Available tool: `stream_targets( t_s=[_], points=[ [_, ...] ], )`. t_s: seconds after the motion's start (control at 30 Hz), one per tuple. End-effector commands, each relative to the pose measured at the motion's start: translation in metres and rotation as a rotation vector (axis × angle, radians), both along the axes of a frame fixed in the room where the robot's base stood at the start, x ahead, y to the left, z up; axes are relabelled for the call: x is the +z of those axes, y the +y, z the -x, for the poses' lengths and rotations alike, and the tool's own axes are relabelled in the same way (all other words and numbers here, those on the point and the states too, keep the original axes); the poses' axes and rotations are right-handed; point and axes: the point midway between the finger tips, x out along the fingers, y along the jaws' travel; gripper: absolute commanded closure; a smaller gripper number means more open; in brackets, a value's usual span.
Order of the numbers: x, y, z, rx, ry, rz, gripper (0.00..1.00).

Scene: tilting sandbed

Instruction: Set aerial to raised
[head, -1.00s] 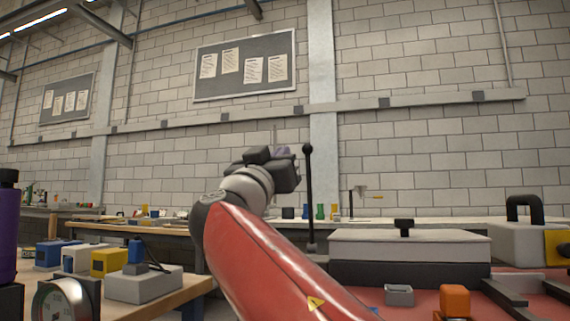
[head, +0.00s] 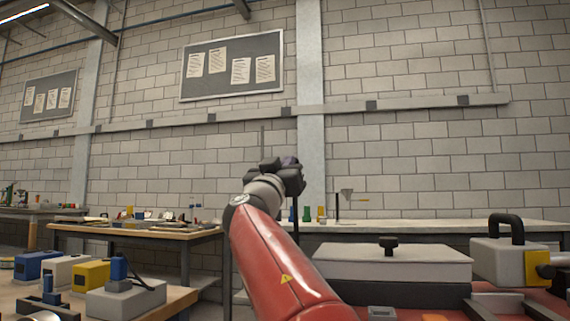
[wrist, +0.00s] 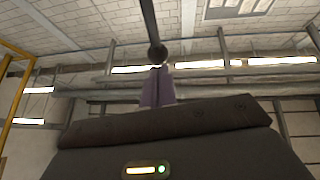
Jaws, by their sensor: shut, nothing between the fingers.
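The aerial is a thin dark rod with a round ball at its end. In the wrist view its ball (wrist: 157,53) sits just beyond the fingertips, and the rod runs to the top edge; I cannot tell whether they touch. In the head view my arm and gripper hide most of it; a short dark upright piece just right of the wrist may be part of it. My gripper (head: 290,162) is raised and shut, with nothing between its fingers. Its purple fingers (wrist: 157,88) show in the wrist view. The aerial's base is hidden.
A light grey lidded box (head: 390,262) and a grey case with a black handle (head: 500,262) stand at right on the red surface. A wooden bench with blue, white and yellow blocks (head: 91,275) is at left. Space above the box is clear.

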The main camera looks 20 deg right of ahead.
Motion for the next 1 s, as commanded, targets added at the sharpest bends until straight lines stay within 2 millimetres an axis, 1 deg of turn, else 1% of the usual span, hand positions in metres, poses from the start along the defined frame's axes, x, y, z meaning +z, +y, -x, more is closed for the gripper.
stream_targets(
  t_s=[0.17,0.3,0.43,0.63,1.0],
  points=[
    [0.004,-0.002,-0.002,-0.001,0.011,-0.008,1.0],
    [0.015,-0.011,-0.014,-0.002,0.06,-0.045,1.0],
    [0.02,-0.02,-0.027,-0.003,0.116,-0.084,1.0],
    [0.017,-0.028,-0.04,0.0,0.17,-0.124,1.0],
    [0.012,-0.03,-0.042,-0.002,0.181,-0.129,1.0]
  ],
)
